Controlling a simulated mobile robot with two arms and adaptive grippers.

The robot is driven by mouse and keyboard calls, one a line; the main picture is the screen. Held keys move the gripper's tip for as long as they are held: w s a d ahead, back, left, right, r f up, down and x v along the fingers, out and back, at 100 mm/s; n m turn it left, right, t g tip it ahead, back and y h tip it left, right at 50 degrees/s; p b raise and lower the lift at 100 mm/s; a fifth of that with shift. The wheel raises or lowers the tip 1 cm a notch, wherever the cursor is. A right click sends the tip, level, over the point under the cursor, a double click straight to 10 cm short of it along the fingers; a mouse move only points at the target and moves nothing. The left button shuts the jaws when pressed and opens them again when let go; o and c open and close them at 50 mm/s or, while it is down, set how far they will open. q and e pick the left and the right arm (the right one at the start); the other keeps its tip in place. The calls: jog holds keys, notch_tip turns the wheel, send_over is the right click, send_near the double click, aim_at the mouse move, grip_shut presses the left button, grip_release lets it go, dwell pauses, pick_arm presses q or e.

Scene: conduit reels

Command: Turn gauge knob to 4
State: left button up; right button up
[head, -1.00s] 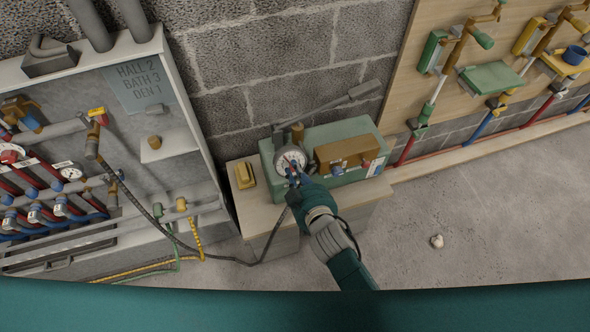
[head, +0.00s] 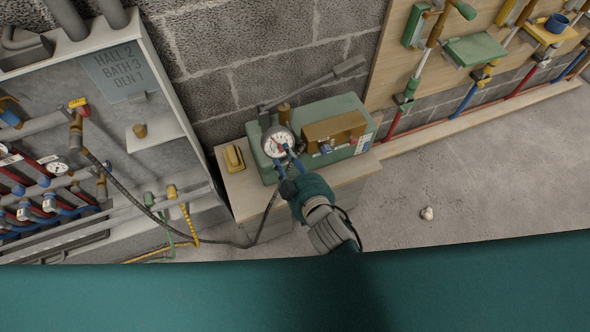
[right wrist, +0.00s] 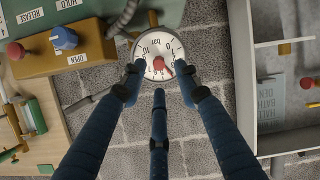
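The round white pressure gauge (head: 279,142) sits at the left front of the green pump box (head: 338,110). In the right wrist view the gauge (right wrist: 152,44) faces me, with black numerals, "bar" and a red knob (right wrist: 158,63) at its middle. I cannot clearly read the setting. My right gripper (head: 287,161) is at the gauge's near side. In the right wrist view its blue fingers (right wrist: 159,79) are spread, two at either side of the dial's lower part and one below. A gap shows between them and the knob. My left gripper is not in view.
A brown block with knobs (head: 335,129) stands beside the gauge. A yellow block (head: 234,158) lies on the wooden stand (head: 248,191). A dark hose (head: 217,240) runs from the pipe cabinet (head: 199,140) toward the stand. Open floor (head: 470,180) lies at right.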

jog(key=v, duration=0.8)
jog(key=shift+w, duration=0.1)
jog(key=s+d+f+m+g+h, duration=0.1)
jog(key=s+d+f+g, duration=0.2)
jog(key=f, duration=0.7)
jog(key=s+d+f+g, duration=0.1)
jog(key=s+d+f, duration=0.3)
jog(key=f, duration=0.7)
jog(key=s+d+f+m+g+h, duration=0.15)
jog(key=s+f, duration=0.35)
jog(key=f, duration=0.5)
jog(key=s+d+f+g, duration=0.2)
jog(key=s+d+f, duration=0.2)
jog(key=s, duration=0.3)
jog(key=s+d+f+m+g+h, duration=0.1)
jog(key=s+d+f, duration=0.3)
jog(key=s, duration=0.4)
jog(key=s+d+f+m+g, duration=0.1)
jog(key=s+d+f+g, duration=0.2)
jog(key=s+f, duration=0.3)
jog(key=shift+s+d+f+h, duration=0.2)
jog(key=shift+s+d+h, duration=0.2)
jog(key=shift+s, duration=0.55)
jog(key=shift+w+g, duration=0.15)
jog(key=shift+g, duration=0.1)
